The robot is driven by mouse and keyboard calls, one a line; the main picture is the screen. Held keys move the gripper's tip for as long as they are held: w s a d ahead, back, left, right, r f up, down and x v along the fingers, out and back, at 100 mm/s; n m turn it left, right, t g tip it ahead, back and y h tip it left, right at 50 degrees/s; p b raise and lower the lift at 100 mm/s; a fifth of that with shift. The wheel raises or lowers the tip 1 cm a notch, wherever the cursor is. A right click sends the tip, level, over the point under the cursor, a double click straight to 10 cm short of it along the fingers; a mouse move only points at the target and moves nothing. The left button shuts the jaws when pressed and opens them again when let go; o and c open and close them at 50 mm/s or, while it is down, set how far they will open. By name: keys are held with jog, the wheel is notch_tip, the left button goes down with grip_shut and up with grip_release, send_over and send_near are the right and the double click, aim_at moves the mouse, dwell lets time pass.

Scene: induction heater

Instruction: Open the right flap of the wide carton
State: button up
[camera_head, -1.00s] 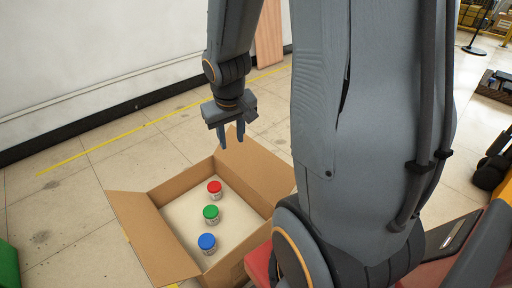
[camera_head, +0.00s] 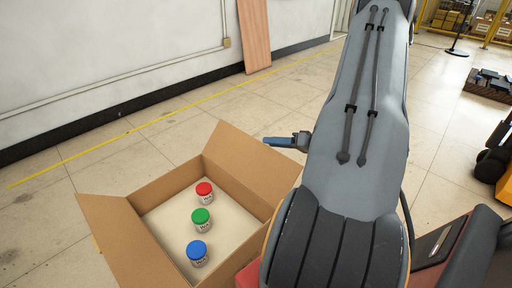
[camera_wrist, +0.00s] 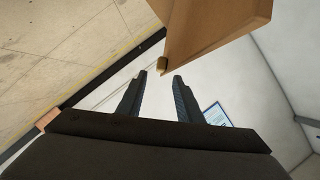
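The wide carton (camera_head: 215,262) stands open on the floor in the head view, with red (camera_head: 204,190), green (camera_head: 201,217) and blue (camera_head: 198,250) lidded jars inside. Its left flap (camera_head: 112,235) leans outward. The right flap (camera_head: 245,160) stands raised and tilted outward at the far right side. My gripper (camera_head: 278,141) is just beyond that flap, pointing left; my arm hides the carton's near right part. In the wrist view my gripper (camera_wrist: 160,80) has its two fingers apart with nothing between them. Brown cardboard (camera_wrist: 212,25) shows just ahead, its corner near the fingertips; contact cannot be told.
A wooden board (camera_head: 254,35) leans on the white wall at the back. A yellow line (camera_head: 150,124) runs along the floor before the wall. The floor left of and behind the carton is clear. An orange and black machine (camera_head: 494,165) stands at the right.

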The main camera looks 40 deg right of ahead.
aim_at(257, 142)
jog(key=b+x, duration=0.1)
jog(key=x, duration=0.6)
jog(key=shift+w+a+f, duration=0.15)
jog(key=shift+w+a, duration=0.05)
grip_shut()
